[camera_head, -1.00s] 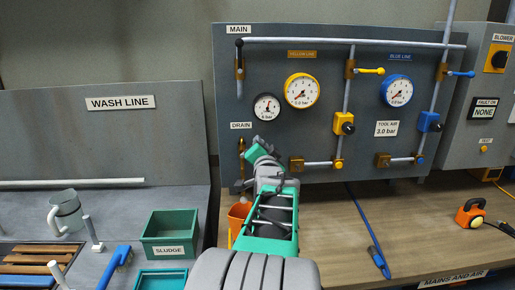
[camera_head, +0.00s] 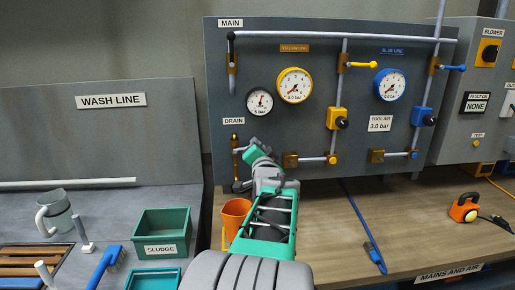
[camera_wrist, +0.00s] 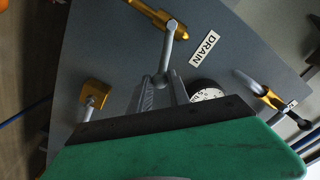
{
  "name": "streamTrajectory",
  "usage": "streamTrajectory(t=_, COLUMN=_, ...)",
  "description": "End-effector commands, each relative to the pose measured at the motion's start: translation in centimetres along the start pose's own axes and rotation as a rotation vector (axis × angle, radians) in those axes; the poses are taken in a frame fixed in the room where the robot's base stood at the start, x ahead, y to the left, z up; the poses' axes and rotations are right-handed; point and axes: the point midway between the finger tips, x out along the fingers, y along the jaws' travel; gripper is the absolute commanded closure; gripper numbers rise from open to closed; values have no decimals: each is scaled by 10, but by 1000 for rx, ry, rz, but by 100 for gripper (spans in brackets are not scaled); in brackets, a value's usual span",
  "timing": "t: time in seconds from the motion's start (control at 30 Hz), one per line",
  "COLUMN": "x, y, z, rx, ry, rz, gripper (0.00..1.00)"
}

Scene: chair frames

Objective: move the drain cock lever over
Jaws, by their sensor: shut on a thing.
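The drain cock (camera_head: 235,142) is a brass valve on the grey panel, below the DRAIN label. In the wrist view its brass body (camera_wrist: 165,14) is at the top. Its silver lever (camera_wrist: 168,45) runs from there down to my fingers; in the head view the lever (camera_head: 242,149) points right, roughly level. My gripper (camera_wrist: 163,78) is shut on the lever's free end, one grey finger on each side. In the head view my gripper (camera_head: 250,148) is just right of the cock, and its fingertips are small and partly hidden.
An orange cup (camera_head: 235,217) stands below the drain, beside my arm. A green SLUDGE bin (camera_head: 164,232) stands at left.

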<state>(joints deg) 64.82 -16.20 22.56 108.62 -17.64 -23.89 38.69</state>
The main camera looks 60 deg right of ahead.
Motion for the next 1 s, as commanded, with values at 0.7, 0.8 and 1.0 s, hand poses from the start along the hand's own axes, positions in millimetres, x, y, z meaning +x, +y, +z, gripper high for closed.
streamTrajectory(t=0.7, x=0, y=19, z=16, rx=1, ry=-7, rz=1, gripper=98)
streamTrajectory(t=0.8, x=0, y=19, z=16, rx=1, ry=-7, rz=1, gripper=67)
streamTrajectory(t=1.0, x=0, y=19, z=14, rx=1, ry=-3, rz=0, gripper=51)
